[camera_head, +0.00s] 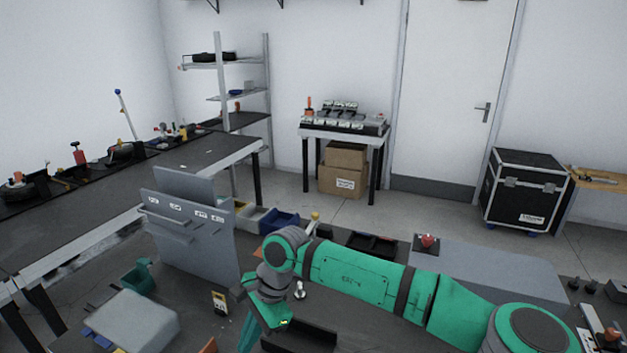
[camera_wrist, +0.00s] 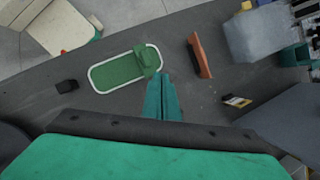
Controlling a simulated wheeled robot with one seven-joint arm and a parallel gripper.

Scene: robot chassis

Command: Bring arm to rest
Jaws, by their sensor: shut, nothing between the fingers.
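My green arm reaches from the lower right of the head view to the left over the dark workbench (camera_head: 335,325). My gripper (camera_wrist: 163,97) shows in the wrist view as two green fingers pressed together with nothing between them. It points down over the bench surface. In the head view only part of the green gripper body shows near the lower middle, and its fingertips cannot be made out. A green tray with a white rim (camera_wrist: 108,74) lies left of the fingers in the wrist view. An orange-brown piece (camera_wrist: 200,57) lies to their right.
A grey upright panel (camera_head: 190,240) stands on the bench left of my arm. A grey block (camera_head: 135,318), a green bin (camera_head: 138,277) and a small yellow-black box (camera_head: 219,302) lie near. A red button (camera_head: 427,241) sits behind my arm. A black case (camera_head: 525,190) stands beyond.

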